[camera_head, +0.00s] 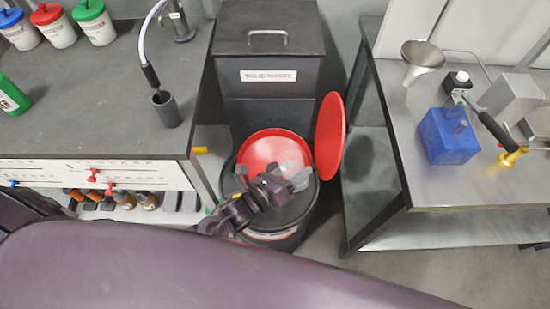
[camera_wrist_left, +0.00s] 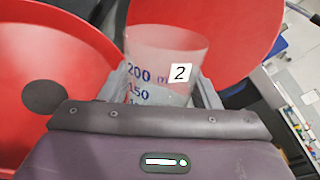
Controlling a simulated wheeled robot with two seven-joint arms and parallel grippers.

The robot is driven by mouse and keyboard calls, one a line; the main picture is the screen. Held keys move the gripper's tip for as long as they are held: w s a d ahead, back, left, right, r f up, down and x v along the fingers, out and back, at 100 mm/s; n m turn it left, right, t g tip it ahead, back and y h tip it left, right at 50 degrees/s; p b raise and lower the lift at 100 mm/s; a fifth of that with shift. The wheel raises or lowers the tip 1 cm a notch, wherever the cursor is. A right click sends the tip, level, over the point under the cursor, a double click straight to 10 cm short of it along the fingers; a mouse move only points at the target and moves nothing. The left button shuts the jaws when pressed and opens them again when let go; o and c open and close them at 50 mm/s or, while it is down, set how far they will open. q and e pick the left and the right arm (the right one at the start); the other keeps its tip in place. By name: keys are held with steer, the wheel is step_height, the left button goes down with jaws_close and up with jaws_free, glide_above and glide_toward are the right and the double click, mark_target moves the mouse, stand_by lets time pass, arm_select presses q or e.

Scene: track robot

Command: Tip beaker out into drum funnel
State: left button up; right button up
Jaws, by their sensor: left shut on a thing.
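The beaker (camera_wrist_left: 155,62) is clear, with blue marks reading 200 and 150 and a white label with a 2. My left gripper (camera_head: 284,177) is shut on it; the grey fingers stand on either side in the left wrist view (camera_wrist_left: 155,92). In the head view the beaker is a faint pale shape over the red drum funnel (camera_head: 262,150). The funnel sits on the dark drum (camera_head: 290,212), its dark hole showing at left in the wrist view (camera_wrist_left: 75,65). I cannot tell the beaker's exact tilt or contents. My right gripper is not in view.
The round red lid (camera_head: 330,137) stands raised on the funnel's right. A dark solid-waste bin (camera_head: 268,45) is behind. A grey bench (camera_head: 90,110) lies left; a steel table (camera_head: 490,185) at right holds a blue can (camera_head: 447,140) and a metal funnel (camera_head: 420,58).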

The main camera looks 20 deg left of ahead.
arm_select(q)
steer(key=shift+w+a+r+n+p, duration=0.2)
steer(key=shift+r+n+p, duration=0.35)
steer(key=shift+n, duration=0.25)
steer(key=shift+f+n+g, duration=0.3)
steer(key=shift+f, duration=0.05)
steer(key=shift+f+n+g+h+b, duration=0.2)
steer(key=shift+f+n+b, duration=0.1)
steer(key=shift+n, duration=0.35)
steer(key=shift+f+n+g+h+b, duration=0.2)
steer(key=shift+f+n+b, duration=0.05)
steer(key=shift+n, duration=0.4)
steer(key=shift+f+n, duration=0.25)
steer(key=shift+n, duration=0.25)
steer(key=shift+w+a+r+n+g+p, duration=0.3)
steer(key=shift+w+a+n, duration=0.2)
steer(key=shift+a, duration=0.05)
steer(key=shift+w+a+r+h, duration=0.15)
steer(key=shift+w+a+h, duration=0.05)
steer(key=shift+h, duration=0.1)
steer(key=shift+w+a+f+n+g+h, duration=0.2)
steer(key=shift+f+n+g+h, duration=0.15)
steer(key=shift+n, duration=0.55)
steer(key=shift+a+r+n+p, duration=0.1)
steer(key=shift+r+n+p, duration=0.05)
steer(key=shift+n+p, duration=0.2)
